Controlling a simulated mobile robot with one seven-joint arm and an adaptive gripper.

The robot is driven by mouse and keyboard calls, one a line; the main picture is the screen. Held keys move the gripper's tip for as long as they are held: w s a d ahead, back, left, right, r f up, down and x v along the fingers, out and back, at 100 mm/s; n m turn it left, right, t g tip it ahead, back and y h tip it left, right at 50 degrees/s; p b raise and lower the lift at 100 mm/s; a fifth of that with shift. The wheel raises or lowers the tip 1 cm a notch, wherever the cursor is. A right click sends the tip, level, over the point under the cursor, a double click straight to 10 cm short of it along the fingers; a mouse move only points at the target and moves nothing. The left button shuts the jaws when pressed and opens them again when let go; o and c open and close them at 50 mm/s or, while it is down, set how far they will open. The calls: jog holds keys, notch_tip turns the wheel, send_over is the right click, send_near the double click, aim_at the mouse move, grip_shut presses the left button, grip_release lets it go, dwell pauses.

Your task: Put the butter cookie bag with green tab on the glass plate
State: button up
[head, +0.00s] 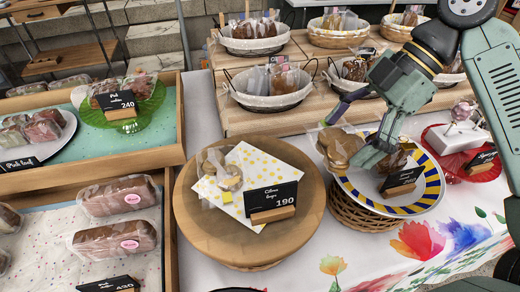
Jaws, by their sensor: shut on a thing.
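My gripper (347,142) is shut on a clear bag of round golden-brown cookies (340,150), at the left side of a plate with a blue and yellow rim (425,193). I cannot tell whether the bag touches that plate. No green tab shows on the bag; my gripper covers part of it. Another clear bag of round cookies (222,174), with a yellow tab, lies on a dotted napkin on the round wooden board (202,228). A green, glass-like stand (152,108) at the left holds a wrapped loaf and a price sign.
Price signs stand on the wooden board (272,200) and rimmed plate (401,182). Wrapped loaves (115,240) lie in the left tray. A red plate (483,172) is at right. Bare tablecloth (203,112) shows between left trays and crates.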

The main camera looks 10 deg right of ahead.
jog(key=w+a, duration=0.1)
jog(key=a, duration=0.3)
jog(key=w+a+p, duration=0.1)
jog(key=w+a, duration=0.1)
jog(key=a, duration=0.2)
jog(key=w+a+f, duration=0.1)
jog(key=w+a, duration=0.1)
jog(key=a, duration=0.2)
jog(key=shift+p, duration=0.35)
jog(key=shift+f+p, duration=0.35)
jog(key=shift+f, duration=1.55)
jog(key=shift+f, duration=0.1)
jog(key=o, duration=0.8)
jog(key=shift+r, duration=0.2)
jog(key=v, duration=1.2)
jog(key=shift+b, duration=0.45)
